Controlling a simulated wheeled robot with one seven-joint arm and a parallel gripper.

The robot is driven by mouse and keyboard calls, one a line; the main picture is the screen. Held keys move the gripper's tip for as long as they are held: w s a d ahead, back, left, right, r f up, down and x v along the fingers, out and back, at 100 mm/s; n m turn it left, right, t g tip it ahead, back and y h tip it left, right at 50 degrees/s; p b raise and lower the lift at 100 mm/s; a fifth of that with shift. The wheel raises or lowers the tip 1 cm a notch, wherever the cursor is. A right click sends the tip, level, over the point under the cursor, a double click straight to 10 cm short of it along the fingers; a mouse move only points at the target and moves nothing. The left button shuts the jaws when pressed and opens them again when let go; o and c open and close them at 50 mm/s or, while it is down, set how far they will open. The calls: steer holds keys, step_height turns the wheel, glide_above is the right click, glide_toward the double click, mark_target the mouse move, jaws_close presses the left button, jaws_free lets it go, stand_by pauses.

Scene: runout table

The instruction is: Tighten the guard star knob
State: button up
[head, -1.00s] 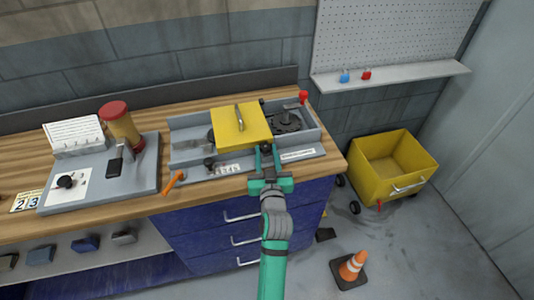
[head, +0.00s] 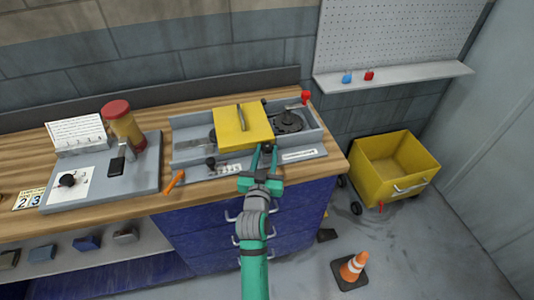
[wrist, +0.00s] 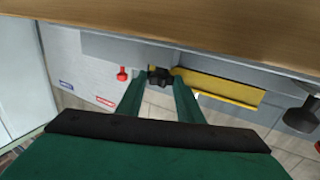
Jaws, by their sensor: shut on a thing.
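The guard star knob is a small black lobed knob (head: 266,148) at the front edge of the yellow guard (head: 232,132) on the grey machine. In the wrist view the knob (wrist: 160,77) sits between my two green fingertips. My gripper (head: 265,152) reaches it from the front and is shut on it; the fingers stay apart by the knob's width. The guard lies flat over the machine's middle and shows in the wrist view as a yellow strip (wrist: 218,88). The knob's stem is hidden.
A red knob (head: 305,96) stands at the machine's right back, and a black knob (head: 211,162) at its left front. An orange tool (head: 174,181) lies left of the machine. A grey panel (head: 130,175) holds a red-capped jar (head: 123,125). A yellow bin (head: 395,165) and cone (head: 352,267) are on the floor.

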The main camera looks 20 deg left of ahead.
steer(key=shift+f, duration=0.3)
steer(key=o, duration=1.1)
steer(key=shift+c, duration=0.2)
steer(key=shift+r, duration=0.15)
steer(key=shift+s, duration=0.1)
steer(key=v, duration=1)
steer(key=shift+s, duration=0.35)
